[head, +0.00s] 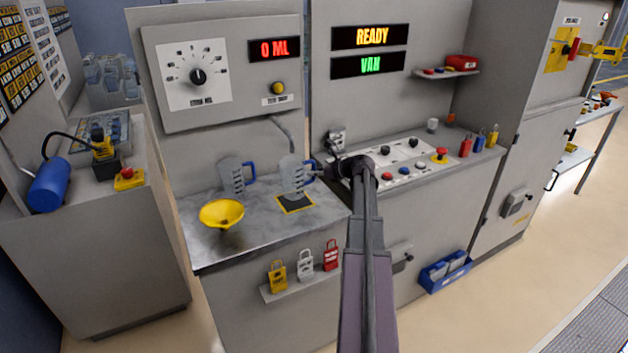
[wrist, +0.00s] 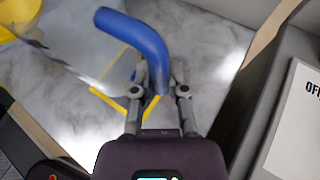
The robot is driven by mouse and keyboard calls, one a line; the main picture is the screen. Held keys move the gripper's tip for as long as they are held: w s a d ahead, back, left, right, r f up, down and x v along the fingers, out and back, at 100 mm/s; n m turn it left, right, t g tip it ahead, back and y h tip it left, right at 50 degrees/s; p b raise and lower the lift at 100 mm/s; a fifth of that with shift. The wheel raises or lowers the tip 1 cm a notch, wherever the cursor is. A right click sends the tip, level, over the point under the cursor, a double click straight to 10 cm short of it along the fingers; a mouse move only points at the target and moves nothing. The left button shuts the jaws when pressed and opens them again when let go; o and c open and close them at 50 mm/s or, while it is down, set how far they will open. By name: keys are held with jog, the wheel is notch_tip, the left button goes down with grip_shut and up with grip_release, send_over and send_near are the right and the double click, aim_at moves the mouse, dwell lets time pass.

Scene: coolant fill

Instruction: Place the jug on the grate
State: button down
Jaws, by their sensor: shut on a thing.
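A clear jug (head: 291,176) with a blue handle (wrist: 140,42) is held upright by my gripper (head: 317,174). In the wrist view, my gripper (wrist: 159,92) is shut on the lower part of that handle, a finger on each side. The dark grate (head: 296,206) with a yellow border lies on the metal counter directly below the jug. The jug's base is over or against the grate; I cannot tell whether they touch. The jug partly hides the grate, and its body is only faintly visible in the wrist view.
A second clear jug (head: 232,178) with a blue handle stands to the left on the counter (head: 252,232). A yellow funnel (head: 222,214) is at front left. A spout (head: 283,132) hangs above. A control panel (head: 392,168) lies to the right. The display (head: 274,49) reads 0 ML.

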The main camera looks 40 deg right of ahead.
jog(key=shift+w+d, duration=0.1)
jog(key=shift+w+d, duration=0.15)
jog(key=shift+w, duration=0.1)
jog(key=shift+w+d+f+b, duration=0.2)
jog(key=shift+f+b, duration=0.4)
jog(key=shift+f, duration=0.05)
jog(key=shift+f+b, duration=1.15)
jog(key=shift+b, duration=0.05)
jog(key=shift+f, duration=0.1)
jog(key=c, duration=0.7)
grip_release()
jog(key=shift+o, duration=0.2)
jog(key=p+v, duration=0.4)
jog(key=v, duration=0.8)
jog(key=shift+p, duration=0.3)
